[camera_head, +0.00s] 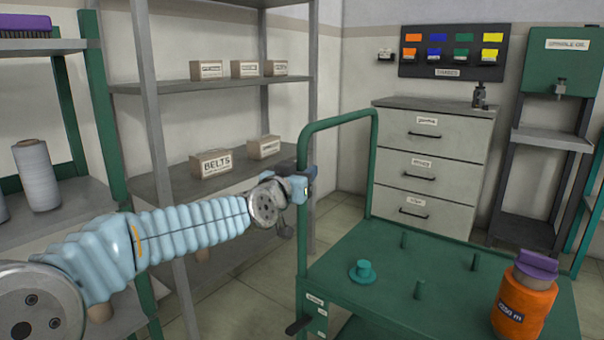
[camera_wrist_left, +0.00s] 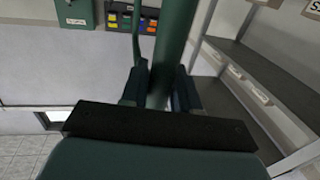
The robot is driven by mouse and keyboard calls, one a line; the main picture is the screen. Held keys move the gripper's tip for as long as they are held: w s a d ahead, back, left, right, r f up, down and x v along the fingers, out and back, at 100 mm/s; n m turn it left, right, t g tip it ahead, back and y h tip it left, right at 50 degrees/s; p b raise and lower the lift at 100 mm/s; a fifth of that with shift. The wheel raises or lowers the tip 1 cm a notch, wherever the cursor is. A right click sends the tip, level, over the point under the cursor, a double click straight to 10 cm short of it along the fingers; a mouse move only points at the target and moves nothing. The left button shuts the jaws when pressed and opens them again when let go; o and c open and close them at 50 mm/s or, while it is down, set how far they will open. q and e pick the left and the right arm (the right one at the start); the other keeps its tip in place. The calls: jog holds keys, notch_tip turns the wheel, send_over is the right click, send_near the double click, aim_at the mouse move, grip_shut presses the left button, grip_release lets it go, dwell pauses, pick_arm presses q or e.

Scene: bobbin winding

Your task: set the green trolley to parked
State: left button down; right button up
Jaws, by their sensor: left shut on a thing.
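The green trolley (camera_head: 440,262) stands at the lower right in the head view, with a tall green tube handle at its left end. My left gripper (camera_head: 303,180) is shut on the upright tube of that handle. The left wrist view shows the dark fingers (camera_wrist_left: 160,92) on either side of the green tube (camera_wrist_left: 176,45). A dark lever (camera_head: 298,326) sticks out low at the trolley's near left corner, below small white labels (camera_head: 316,299) too small to read. My right gripper is not in view.
The trolley deck carries upright pegs, a teal flanged piece (camera_head: 362,271) and an orange spool (camera_head: 523,305) with a purple top. A grey shelf rack (camera_head: 180,90) stands left, a drawer cabinet (camera_head: 430,160) behind, and a spindle oil stand (camera_head: 545,140) at right. Floor shows between rack and trolley.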

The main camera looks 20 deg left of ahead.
pick_arm(q)
jog(key=shift+a, duration=0.25)
jog(key=c, duration=1)
grip_release()
jog(key=shift+w+a, duration=0.1)
jog(key=s, duration=0.4)
jog(key=s+a, duration=0.1)
jog(key=s, duration=0.4)
jog(key=s+a, duration=0.1)
jog(key=s, duration=0.3)
jog(key=shift+s, duration=0.35)
